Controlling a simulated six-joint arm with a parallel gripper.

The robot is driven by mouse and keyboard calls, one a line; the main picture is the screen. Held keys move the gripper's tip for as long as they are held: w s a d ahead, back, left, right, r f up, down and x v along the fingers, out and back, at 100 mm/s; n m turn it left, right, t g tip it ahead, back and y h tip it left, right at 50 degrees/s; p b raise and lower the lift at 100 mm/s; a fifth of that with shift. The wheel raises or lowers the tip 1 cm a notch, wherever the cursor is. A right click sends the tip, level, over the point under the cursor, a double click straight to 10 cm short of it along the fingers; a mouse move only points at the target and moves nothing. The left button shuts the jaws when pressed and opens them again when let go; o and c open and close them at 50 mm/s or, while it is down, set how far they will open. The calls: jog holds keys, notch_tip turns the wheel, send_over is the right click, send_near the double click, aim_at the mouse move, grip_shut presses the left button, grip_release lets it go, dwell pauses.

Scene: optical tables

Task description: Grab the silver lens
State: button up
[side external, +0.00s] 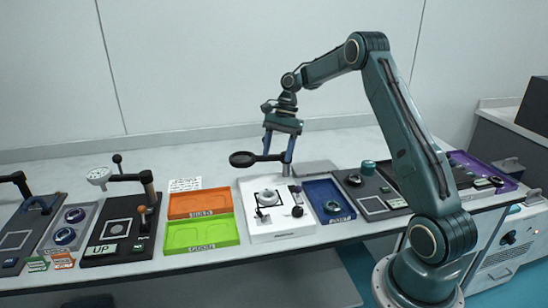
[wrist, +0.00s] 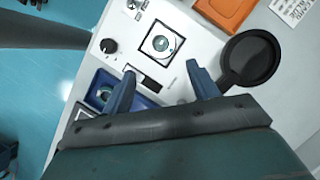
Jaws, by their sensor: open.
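A silvery, pale round lens (side external: 266,196) sits on the white panel (side external: 292,229). In the wrist view a round lens (wrist: 161,43) lies in a black square frame on this panel, just beyond my fingertips. Another lens, silvery with a dark rim (side external: 332,207), lies in the blue tray (side external: 345,191); it also shows in the wrist view (wrist: 104,93). Which of these is the silver lens I cannot tell for sure. My gripper (side external: 277,151) is high above the white panel, pointing down. In the wrist view its fingers (wrist: 160,70) are apart with nothing between them.
A dark round disc (side external: 242,159) on a horizontal arm stands close beside my gripper, above the panel. Orange (side external: 198,203) and green (side external: 202,234) trays lie left of the panel. Further left, a grey tray (side external: 88,211) holds dark-rimmed lenses. A black knob (wrist: 108,46) rises from the panel.

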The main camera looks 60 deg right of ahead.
send_over(268, 195)
jog(key=d, duration=0.3)
jog(key=shift+a+f, duration=0.15)
jog(key=shift+f, duration=3.45)
jog(key=shift+x, duration=2.6)
jog(key=c, duration=0.7)
jog(key=shift+c, duration=0.2)
jog(key=shift+r, duration=0.1)
notch_tip(268, 195, up, 20)
